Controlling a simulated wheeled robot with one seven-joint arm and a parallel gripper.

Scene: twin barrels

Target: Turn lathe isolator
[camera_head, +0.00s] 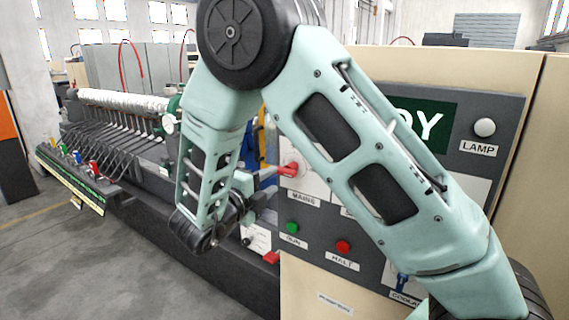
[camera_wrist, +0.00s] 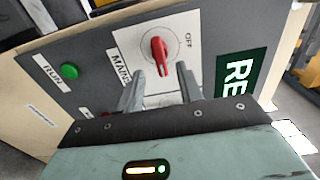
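A red rotary switch handle (camera_wrist: 159,55) sits on a white plate on the grey control panel, with "OFF" printed at one side and a "MAINS" label at another. No label in view names an isolator. The handle also shows in the head view (camera_head: 287,170), partly beside my arm. My gripper (camera_wrist: 160,76) is open, its two grey fingers apart and pointing at the panel. The handle appears beyond and between the fingertips, with nothing gripped. Whether the fingers touch it cannot be told. In the head view my gripper (camera_head: 264,183) is close to the handle, partly hidden by my wrist.
A machine with several levers (camera_head: 115,140) extends left. My arm hides part of the panel. Floor at lower left is clear.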

